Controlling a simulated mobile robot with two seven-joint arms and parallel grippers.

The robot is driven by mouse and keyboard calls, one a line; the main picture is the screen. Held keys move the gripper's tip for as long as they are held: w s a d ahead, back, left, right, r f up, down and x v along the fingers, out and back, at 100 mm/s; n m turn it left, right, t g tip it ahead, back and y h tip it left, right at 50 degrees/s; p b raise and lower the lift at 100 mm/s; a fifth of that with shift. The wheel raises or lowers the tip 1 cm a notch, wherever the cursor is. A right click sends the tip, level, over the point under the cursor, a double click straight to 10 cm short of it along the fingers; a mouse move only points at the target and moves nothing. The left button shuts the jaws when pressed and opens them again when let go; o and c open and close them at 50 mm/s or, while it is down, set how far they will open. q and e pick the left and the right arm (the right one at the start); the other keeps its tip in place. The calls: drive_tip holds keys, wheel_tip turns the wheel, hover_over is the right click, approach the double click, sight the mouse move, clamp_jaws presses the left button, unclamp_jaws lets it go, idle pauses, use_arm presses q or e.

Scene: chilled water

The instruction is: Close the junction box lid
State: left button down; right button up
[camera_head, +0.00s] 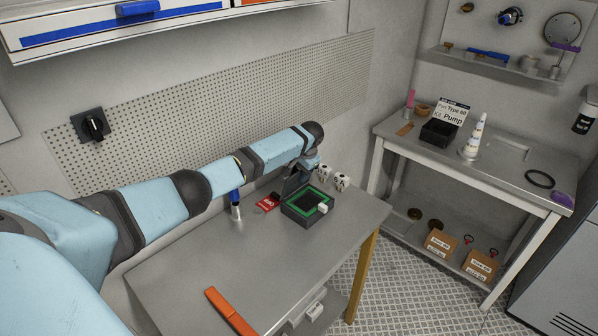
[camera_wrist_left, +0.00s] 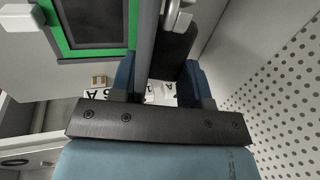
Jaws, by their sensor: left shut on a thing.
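The junction box (camera_head: 308,207) is a dark open box with a green rim near the back right of the metal table. It has a white latch on its front; its green rim also shows at the upper left of the left wrist view (camera_wrist_left: 62,45). The dark lid (camera_head: 292,182) stands raised at the back of the box, partly hidden by my arm. My left gripper (camera_wrist_left: 158,85) has its blue fingers on either side of the lid's edge and is shut on it. In the head view the fingers are mostly hidden. My right gripper is in neither view.
A red tag (camera_head: 267,203) and an upright blue-topped tool (camera_head: 235,205) stand left of the box. Two small white blocks (camera_head: 332,178) sit behind it. An orange-handled tool (camera_head: 230,312) lies at the front. The perforated wall panel (camera_head: 220,105) is close behind my arm.

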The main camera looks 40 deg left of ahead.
use_arm(q)
drive_tip(key=c, duration=0.8)
unclamp_jaws()
drive_tip(key=shift+d+f, duration=0.3)
drive_tip(key=shift+d, duration=0.2)
drive_tip(key=shift+o, duration=0.2)
drive_tip(key=shift+r, duration=0.15)
drive_tip(key=shift+a, duration=0.15)
drive_tip(key=shift+r, duration=0.35)
drive_tip(key=b+v, duration=0.1)
drive_tip(key=v, duration=1.2)
